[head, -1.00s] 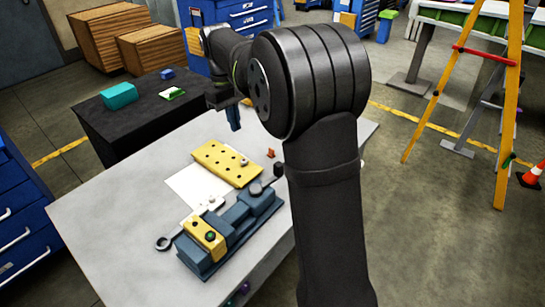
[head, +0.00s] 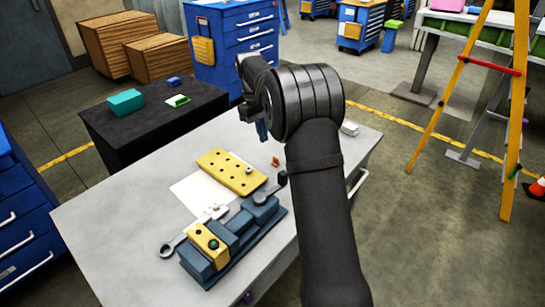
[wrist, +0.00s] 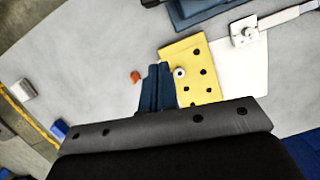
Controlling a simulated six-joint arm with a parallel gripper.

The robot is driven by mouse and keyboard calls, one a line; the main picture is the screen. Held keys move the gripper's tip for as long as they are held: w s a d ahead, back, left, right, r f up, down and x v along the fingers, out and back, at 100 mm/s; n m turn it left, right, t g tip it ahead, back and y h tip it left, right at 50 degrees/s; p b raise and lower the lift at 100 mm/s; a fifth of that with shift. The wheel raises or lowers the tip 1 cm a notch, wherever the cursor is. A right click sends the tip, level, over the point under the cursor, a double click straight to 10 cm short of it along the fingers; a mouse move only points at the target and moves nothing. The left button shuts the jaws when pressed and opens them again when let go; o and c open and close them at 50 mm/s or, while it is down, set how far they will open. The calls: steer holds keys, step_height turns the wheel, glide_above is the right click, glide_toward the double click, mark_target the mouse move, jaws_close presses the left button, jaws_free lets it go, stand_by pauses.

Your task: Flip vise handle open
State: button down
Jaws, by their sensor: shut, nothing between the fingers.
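The blue-grey vise (head: 244,226) sits near the front edge of the grey table. A yellow block (head: 208,245) is at its left end. A dark lever with a black knob (head: 282,179) shows at its right end and looks like the handle. Part of the vise shows at the top of the wrist view (wrist: 205,10). My gripper (head: 263,131) hangs over the back part of the table, well away from the vise and its handle. In the wrist view its blue fingers (wrist: 158,80) are together and empty. Its contact with anything is not visible.
A yellow plate with holes (head: 231,172) lies on white paper (head: 190,191) behind the vise. A ring-ended tool (head: 168,250) lies left of the vise. A small orange piece (head: 275,161) and a pale block (head: 349,128) are on the table. The left table area is clear.

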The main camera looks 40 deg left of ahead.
steer(key=s+d+f, duration=0.1)
steer(key=d+f, duration=0.5)
steer(key=f, duration=0.3)
steer(key=shift+d+f, duration=0.15)
stand_by(0.4)
steer(key=shift+d+m, duration=0.3)
